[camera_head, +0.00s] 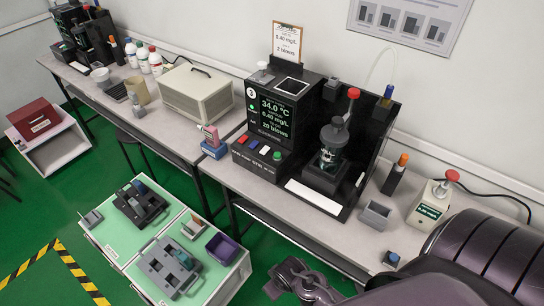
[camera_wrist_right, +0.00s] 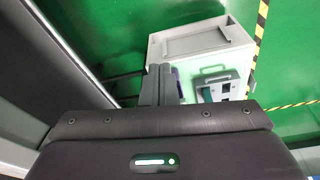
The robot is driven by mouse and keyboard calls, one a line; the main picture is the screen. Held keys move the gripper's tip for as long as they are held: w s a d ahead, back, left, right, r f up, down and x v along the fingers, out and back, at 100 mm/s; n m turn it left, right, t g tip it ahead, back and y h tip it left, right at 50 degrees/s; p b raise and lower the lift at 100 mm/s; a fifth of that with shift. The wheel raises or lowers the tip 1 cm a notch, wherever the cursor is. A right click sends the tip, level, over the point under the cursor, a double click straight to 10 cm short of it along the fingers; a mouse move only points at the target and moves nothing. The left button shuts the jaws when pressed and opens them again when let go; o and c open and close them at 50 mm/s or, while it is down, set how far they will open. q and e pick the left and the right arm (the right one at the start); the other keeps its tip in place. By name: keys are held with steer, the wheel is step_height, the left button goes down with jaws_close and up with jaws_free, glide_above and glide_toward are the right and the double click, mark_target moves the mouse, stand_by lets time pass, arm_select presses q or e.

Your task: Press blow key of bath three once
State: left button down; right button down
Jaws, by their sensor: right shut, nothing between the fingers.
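A black tester station (camera_head: 285,115) stands on the bench against the wall. Its screen (camera_head: 276,117) reads 34.0 °C, 6.40 mg/L and 20 blows. A clear jar with a dark lid (camera_head: 333,141) stands in the station's right part. My right gripper (camera_wrist_right: 160,70) is shut and empty in the wrist view, above the floor and cart area, with no key near its fingertips. My left gripper is not in view.
A pink-and-blue device (camera_head: 213,142) and a beige box (camera_head: 199,93) stand left of the station. A grey bin (camera_head: 375,216) and a white tester (camera_head: 430,204) stand right. A cart (camera_head: 131,253) with trays stands before the bench. My dark arm covers the lower right.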

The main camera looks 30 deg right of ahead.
steer(key=w+r+n+t, duration=0.1)
steer(key=w+r, duration=0.3)
steer(key=r, duration=0.3)
steer(key=w+d+r+n+t, duration=0.1)
steer(key=w+r+t, duration=0.1)
steer(key=w+r, duration=0.45)
steer(key=w+r+n+t, duration=0.1)
steer(key=w+r, duration=0.2)
steer(key=r, duration=0.6)
step_height(320, 180, up, 9)
steer(key=n+t, duration=0.3)
steer(key=n, duration=0.2)
glide_above(280, 156)
steer(key=shift+f, duration=0.2)
step_height(280, 156, down, 7)
steer(key=b, duration=0.7)
steer(key=shift+b, duration=0.3)
steer(key=shift+f+b, duration=0.35)
steer(key=shift+f, duration=0.55)
